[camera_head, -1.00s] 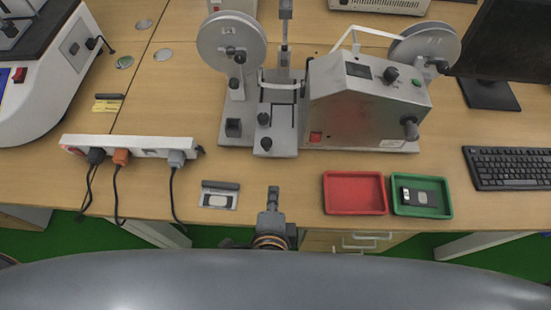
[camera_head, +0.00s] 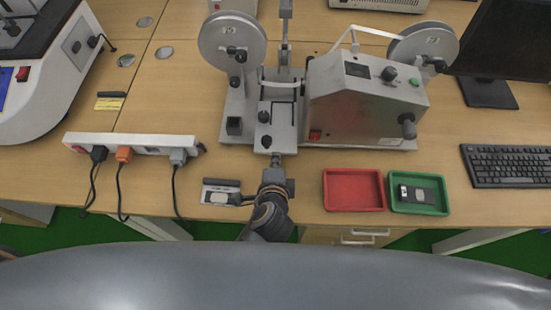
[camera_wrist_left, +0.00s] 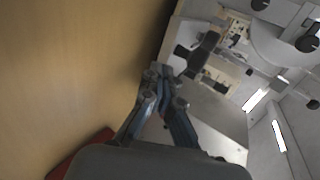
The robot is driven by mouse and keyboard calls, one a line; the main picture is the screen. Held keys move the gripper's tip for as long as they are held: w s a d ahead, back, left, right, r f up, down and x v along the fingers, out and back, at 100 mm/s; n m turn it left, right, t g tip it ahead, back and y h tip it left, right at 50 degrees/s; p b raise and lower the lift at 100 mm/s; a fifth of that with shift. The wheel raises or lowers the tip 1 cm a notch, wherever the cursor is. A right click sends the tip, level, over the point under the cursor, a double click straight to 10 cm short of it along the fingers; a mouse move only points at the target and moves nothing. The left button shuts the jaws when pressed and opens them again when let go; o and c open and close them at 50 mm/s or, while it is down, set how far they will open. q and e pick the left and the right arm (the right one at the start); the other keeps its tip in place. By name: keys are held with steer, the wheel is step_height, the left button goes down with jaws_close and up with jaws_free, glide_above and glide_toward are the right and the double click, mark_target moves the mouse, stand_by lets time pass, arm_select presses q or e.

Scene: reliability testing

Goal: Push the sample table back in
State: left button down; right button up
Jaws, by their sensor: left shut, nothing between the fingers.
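The sample table (camera_head: 283,140) is the grey sliding plate low in the middle of the testing machine (camera_head: 365,100). Its front end sticks out a little past the machine's base toward me. My left gripper (camera_head: 276,160) is shut and empty, pointing away from me, with its tips at the table's front edge; I cannot tell whether they touch. In the left wrist view the closed fingers (camera_wrist_left: 160,72) show beside grey metal parts of the machine. My right gripper is not in view.
A red tray (camera_head: 354,207) and a green tray (camera_head: 442,208) with a small dark item lie right of my arm. A small grey-white item (camera_head: 220,186) lies to its left, near a power strip (camera_head: 145,149). A keyboard (camera_head: 508,166) lies far right.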

mark_target(277, 119)
arm_select(q)
steer(key=shift+w, duration=0.1)
steer(key=w, duration=0.1)
steer(key=w+p, duration=0.1)
steer(key=w, duration=0.3)
steer(key=shift+r+p, duration=0.3)
steer(key=shift+p, duration=0.05)
steer(key=w, duration=0.6)
steer(key=shift+w+f, duration=0.3)
